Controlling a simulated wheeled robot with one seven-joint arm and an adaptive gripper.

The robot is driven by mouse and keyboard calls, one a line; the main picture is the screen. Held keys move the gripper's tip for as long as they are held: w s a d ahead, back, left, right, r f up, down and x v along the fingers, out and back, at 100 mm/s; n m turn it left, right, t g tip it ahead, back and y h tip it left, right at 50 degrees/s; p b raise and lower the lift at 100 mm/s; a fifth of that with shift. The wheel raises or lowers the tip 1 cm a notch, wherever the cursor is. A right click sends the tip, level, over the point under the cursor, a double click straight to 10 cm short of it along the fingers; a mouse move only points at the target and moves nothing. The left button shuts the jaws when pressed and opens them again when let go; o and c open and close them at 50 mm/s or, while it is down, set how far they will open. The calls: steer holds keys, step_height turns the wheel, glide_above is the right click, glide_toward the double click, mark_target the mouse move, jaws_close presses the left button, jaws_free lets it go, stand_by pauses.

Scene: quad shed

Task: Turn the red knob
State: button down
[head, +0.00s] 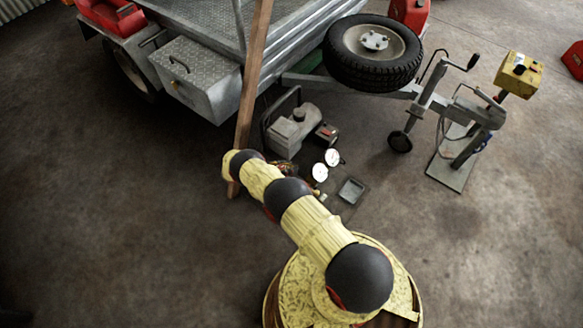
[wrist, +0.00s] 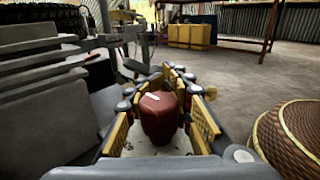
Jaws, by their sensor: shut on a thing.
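The red knob (wrist: 159,118) is in the middle of the wrist view, with a short pale mark on its top. My gripper (wrist: 166,80) has its yellow-padded fingers on both sides of the knob and is shut on it. A pale surface (wrist: 155,147) shows under the knob. In the head view my arm reaches up and left toward a grey compressor-like machine (head: 292,131) with two white round gauges (head: 332,157) beside it. My gripper and the knob cannot be made out there behind the arm.
A wooden post (head: 251,90) slants close by the arm's end. A trailer with a metal box (head: 195,78) and a spare wheel (head: 373,53) stands behind. A small tray (head: 352,190) lies right of the gauges. The floor at left is clear.

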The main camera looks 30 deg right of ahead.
steer(key=c, duration=1.5)
jaws_free()
steer(key=shift+w, duration=0.1)
steer(key=shift+c, duration=0.2)
steer(key=shift+v, duration=3.7)
